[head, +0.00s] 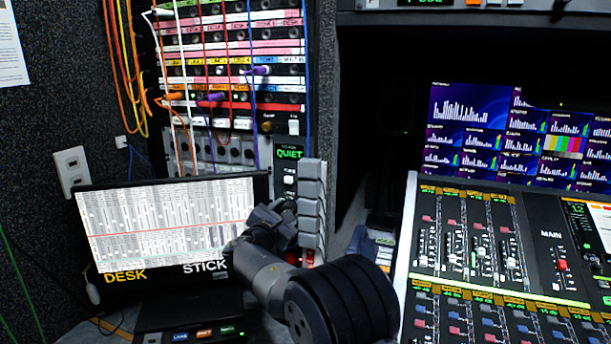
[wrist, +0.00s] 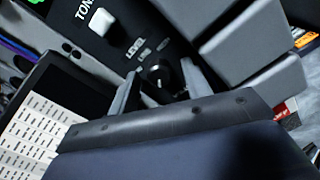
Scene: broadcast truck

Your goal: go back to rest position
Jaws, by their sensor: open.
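My gripper (head: 284,208) is in front of the narrow black panel with the green QUIET display (head: 289,153). In the wrist view my gripper (wrist: 158,78) has its two fingers apart, one on each side of a small dark round knob (wrist: 158,74) by the word LEVEL. I cannot tell whether the fingers touch the knob. A white switch (wrist: 102,21) sits above it on the same panel. In the head view my gripper hides the lower part of this panel.
Grey stacked blocks (head: 311,205) stand right beside the gripper. A monitor (head: 170,225) marked DESK and STICK is at left, below a cabled patch rack (head: 230,80). A mixing console (head: 470,240) fills the right, with screens (head: 480,130) behind it.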

